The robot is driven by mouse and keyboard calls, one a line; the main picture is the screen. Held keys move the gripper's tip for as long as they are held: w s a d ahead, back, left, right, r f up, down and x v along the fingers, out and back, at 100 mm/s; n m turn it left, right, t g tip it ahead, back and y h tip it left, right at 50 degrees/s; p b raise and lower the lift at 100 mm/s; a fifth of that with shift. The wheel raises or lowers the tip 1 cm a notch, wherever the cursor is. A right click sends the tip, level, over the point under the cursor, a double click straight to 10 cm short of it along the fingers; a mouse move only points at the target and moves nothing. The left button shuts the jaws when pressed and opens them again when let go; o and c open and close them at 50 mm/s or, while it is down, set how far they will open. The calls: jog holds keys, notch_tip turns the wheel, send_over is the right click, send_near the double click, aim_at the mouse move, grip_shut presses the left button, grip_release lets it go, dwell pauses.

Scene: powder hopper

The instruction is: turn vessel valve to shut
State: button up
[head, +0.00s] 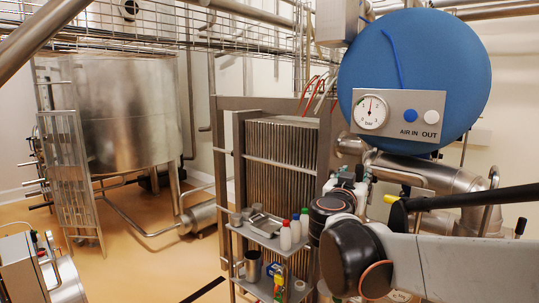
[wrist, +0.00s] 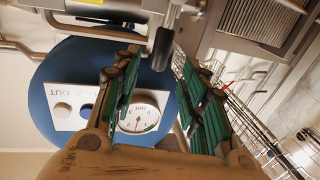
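The vessel is a large blue drum (head: 430,65), also in the wrist view (wrist: 60,85). In the wrist view a black handle (wrist: 163,48) on metal fittings shows at the drum's edge; it looks like the valve handle. My gripper (wrist: 157,58) is open, its green-padded fingers spread to either side of the handle's line of sight. I see no contact, and cannot tell how far the handle reaches between the fingertips. In the head view my wrist is below the drum's left side, and the handle cannot be made out clearly there.
A gauge panel (head: 399,115) with blue and white knobs is on the drum. Steel pipes (head: 430,175) run below it. A long black bar with a yellow end (head: 470,198) crosses at right. A bottle trolley (head: 265,235) and plate stack (head: 280,165) stand left of my arm.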

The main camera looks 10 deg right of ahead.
aim_at(358, 172)
jog(key=x, duration=0.7)
jog(key=shift+p, duration=0.4)
grip_shut()
